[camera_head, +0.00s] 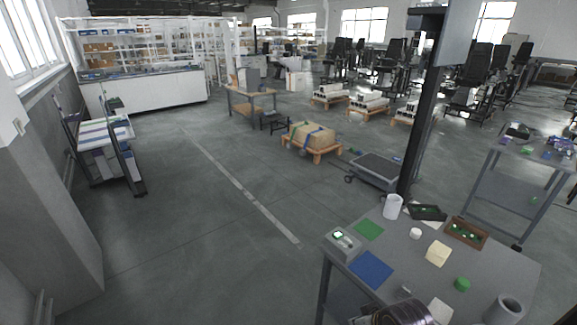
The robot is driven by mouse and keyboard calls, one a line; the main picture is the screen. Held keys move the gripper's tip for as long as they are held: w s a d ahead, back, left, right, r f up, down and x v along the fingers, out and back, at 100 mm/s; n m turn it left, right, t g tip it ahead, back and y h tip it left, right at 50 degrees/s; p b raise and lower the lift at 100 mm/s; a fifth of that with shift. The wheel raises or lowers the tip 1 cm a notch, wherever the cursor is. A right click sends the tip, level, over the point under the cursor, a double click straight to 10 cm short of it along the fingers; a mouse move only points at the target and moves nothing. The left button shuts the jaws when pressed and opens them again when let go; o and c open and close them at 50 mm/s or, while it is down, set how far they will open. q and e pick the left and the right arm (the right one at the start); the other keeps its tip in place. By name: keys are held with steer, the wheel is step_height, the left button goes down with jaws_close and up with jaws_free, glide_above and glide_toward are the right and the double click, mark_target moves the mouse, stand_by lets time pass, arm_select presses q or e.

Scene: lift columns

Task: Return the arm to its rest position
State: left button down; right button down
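A dark, shiny, rounded part (398,314) shows at the bottom edge, in front of the grey work table (490,262). It looks like a piece of one of my arms, but I cannot tell which. No fingertips of either gripper show.
On the table are a blue mat (371,269), a green mat (369,229), a white cylinder (392,207), a yellowish block (438,253), a green piece (462,284), a brown tray (467,233) and a grey cylinder (504,309). A dark post (418,130) rises behind. Floor at left is open.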

steer(key=s+d+m+h, duration=0.2)
steer(key=s+d, duration=0.1)
steer(key=s, duration=0.5)
step_height(320, 180, down, 32)
steer(key=s+g, duration=0.2)
steer(key=s+d+f, duration=0.2)
steer(key=s+f, duration=0.8)
steer(key=s, duration=0.1)
steer(key=s+d+f+g, duration=0.1)
steer(key=s+d+f, duration=0.1)
steer(key=s+f, duration=0.8)
steer(key=shift+s+d+f, duration=0.15)
steer(key=shift+s+d, duration=0.25)
steer(key=shift+s, duration=0.35)
